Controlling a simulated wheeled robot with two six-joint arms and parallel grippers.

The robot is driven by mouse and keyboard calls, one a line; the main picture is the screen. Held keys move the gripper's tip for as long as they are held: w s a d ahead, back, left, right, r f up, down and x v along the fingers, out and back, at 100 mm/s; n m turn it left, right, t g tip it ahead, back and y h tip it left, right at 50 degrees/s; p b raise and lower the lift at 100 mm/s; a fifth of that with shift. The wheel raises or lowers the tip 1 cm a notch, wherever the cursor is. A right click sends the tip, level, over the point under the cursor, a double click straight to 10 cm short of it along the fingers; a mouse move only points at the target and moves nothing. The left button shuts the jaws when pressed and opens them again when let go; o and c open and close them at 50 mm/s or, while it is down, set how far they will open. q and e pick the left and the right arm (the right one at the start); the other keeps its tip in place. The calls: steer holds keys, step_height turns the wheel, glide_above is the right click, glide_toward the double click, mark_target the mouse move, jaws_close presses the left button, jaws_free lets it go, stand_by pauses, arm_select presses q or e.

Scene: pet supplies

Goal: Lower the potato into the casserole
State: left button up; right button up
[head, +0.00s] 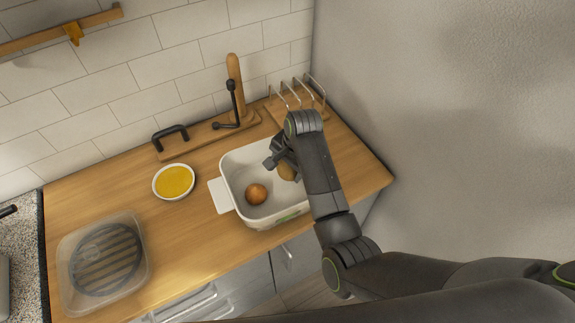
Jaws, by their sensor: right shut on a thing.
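The white casserole (235,182) stands on the wooden counter, with a flat handle at its left. A round orange-brown item (256,194) lies on its floor. My right gripper (280,166) is over the casserole's right part, shut on a tan potato (287,171). The potato is partly hidden by the gripper and arm. I cannot tell whether it touches the casserole. The casserole's right side is hidden behind my right arm. My left gripper is not in view.
A bowl of yellow liquid (174,181) stands left of the casserole. A clear container (104,262) with a dark ridged round item is at the front left. A wooden stand with a post (235,86) and a wire rack (299,98) are behind. A grey wall bounds the right.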

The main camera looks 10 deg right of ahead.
mark_target(287, 176)
steer(key=shift+s+d+b+x, duration=0.1)
steer(key=shift+b+x, duration=0.25)
steer(key=shift+x, duration=0.45)
steer(key=shift+s+d+b+x, duration=0.15)
steer(key=shift+b+x, duration=0.2)
steer(key=shift+x, duration=0.45)
steer(key=shift+s+d+b+x, duration=0.1)
steer(key=shift+b+x, duration=0.25)
steer(key=shift+x, duration=0.45)
stand_by(0.8)
steer(key=shift+f, duration=0.1)
steer(key=o, duration=1.1)
steer(key=shift+o, duration=0.2)
